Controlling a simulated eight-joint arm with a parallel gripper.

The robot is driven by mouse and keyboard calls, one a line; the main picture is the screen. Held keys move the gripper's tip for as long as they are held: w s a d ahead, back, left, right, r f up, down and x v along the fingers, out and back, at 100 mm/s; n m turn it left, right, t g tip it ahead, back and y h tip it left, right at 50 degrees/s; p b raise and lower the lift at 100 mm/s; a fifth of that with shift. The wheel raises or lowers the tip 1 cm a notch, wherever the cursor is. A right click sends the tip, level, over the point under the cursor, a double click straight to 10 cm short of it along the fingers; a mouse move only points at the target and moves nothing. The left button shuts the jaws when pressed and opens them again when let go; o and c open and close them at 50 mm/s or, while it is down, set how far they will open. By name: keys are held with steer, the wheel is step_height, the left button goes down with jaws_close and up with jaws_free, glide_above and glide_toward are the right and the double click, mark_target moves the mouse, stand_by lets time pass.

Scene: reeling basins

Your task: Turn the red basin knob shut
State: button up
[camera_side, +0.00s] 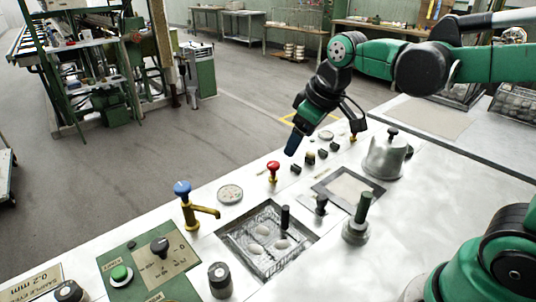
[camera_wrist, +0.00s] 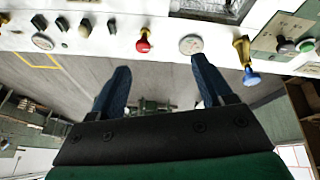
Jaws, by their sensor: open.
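The red basin knob (camera_side: 273,166) stands on a short brass stem at the far edge of the white worktop, between a round dial and a row of dark knobs. In the wrist view the red knob (camera_wrist: 143,46) shows beyond my fingers, between their tips and a little to the left. My gripper (camera_side: 292,146) hangs in the air above the far edge of the worktop, right of the red knob and higher than it. In the wrist view my gripper (camera_wrist: 160,63) has its two blue fingers wide apart, with nothing between them.
A blue-topped brass tap (camera_side: 184,195) stands left of the red knob. A round dial (camera_side: 230,194) lies between them. A sunken basin (camera_side: 266,240) with pale cocoons is in front. A metal pot (camera_side: 386,156) and a green-handled post (camera_side: 358,217) stand to the right.

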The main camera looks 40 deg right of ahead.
steer(key=w+d+f+n+g, duration=0.2)
steer(key=w+n, duration=0.1)
steer(key=w, duration=0.4)
steer(key=n+g, duration=0.2)
glide_above(273, 163)
steer(key=f, duration=0.4)
steer(key=shift+s+f, duration=0.2)
steer(key=shift+w+f+n+g, duration=0.15)
steer(key=shift+f+n+g, duration=0.2)
steer(key=shift+f, duration=2.8)
jaws_close()
